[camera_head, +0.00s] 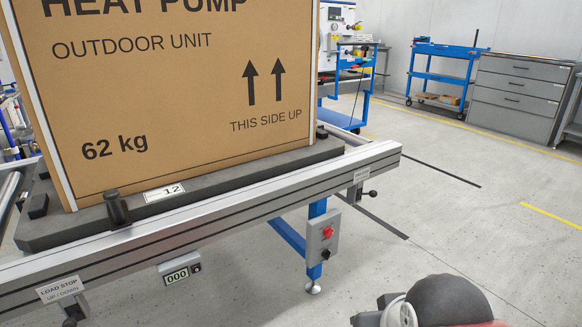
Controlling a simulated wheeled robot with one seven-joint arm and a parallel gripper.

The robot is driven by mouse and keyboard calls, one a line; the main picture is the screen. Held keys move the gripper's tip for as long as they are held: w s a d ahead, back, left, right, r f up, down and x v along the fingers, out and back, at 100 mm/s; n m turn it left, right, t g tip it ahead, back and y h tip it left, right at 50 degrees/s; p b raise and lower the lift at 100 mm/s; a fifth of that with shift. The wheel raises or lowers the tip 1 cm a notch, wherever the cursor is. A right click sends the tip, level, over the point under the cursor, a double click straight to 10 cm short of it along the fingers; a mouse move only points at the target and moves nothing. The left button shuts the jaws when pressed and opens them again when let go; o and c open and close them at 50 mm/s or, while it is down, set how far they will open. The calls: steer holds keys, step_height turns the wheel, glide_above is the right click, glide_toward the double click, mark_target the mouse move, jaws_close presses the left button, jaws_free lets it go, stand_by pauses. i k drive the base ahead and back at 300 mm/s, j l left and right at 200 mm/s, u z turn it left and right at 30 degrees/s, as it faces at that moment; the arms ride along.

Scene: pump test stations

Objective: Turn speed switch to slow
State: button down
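A small grey control box (320,236) is fixed to the blue leg of the roller conveyor. It carries a red knob or button (328,233) and, below it, a black knob (326,254). No speed marking is readable at this size, so I cannot tell which control is the speed switch or how it is set. A rounded dark, white and red part of my arm shows at the bottom right, apart from the box. My gripper is out of view.
A large heat pump carton (180,90) stands on a dark pallet (225,190) on the conveyor (240,213). A load stop lever (371,194) sticks out at the right end. A blue cart (442,72) and grey drawers (520,98) stand behind. The floor at right is clear.

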mark_target(326, 253)
steer(key=i+z, duration=0.2)
steer(key=z, duration=0.2)
steer(key=i+j+z, duration=0.1)
steer(key=i+z, duration=0.15)
steer(key=z, duration=0.15)
steer(key=i+j+z, duration=0.15)
steer(key=z, duration=0.25)
